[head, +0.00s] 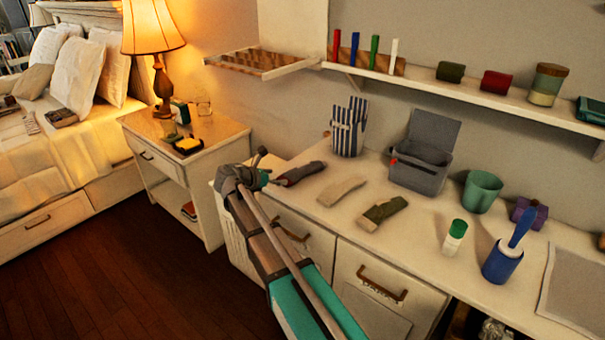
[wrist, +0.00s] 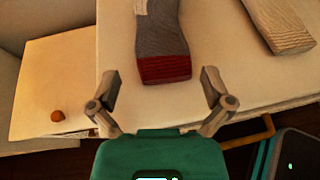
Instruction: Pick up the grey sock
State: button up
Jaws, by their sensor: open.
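The grey sock (head: 300,173), dark grey with a red end, lies flat on the pale countertop near its left edge. In the wrist view the grey sock (wrist: 161,35) runs up from the gripper, its red end nearest me. My gripper (wrist: 160,87) is open and empty, with one finger to each side and just short of the red end. In the head view my gripper (head: 264,178) is at the counter's left edge, just left of the sock. Whether the fingertips are level with the sock is hard to tell.
A beige sock (head: 341,190) and an olive-brown sock (head: 383,212) lie to the right. Behind stand a striped holder (head: 348,127) and a grey lidded bin (head: 419,166). A shelf (head: 470,93) overhangs the back.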

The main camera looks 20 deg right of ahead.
aim_at(288, 176)
jog(key=shift+b+x, duration=0.75)
jog(key=shift+x, duration=1.45)
jog(key=shift+s, duration=0.1)
jog(key=c, duration=0.6)
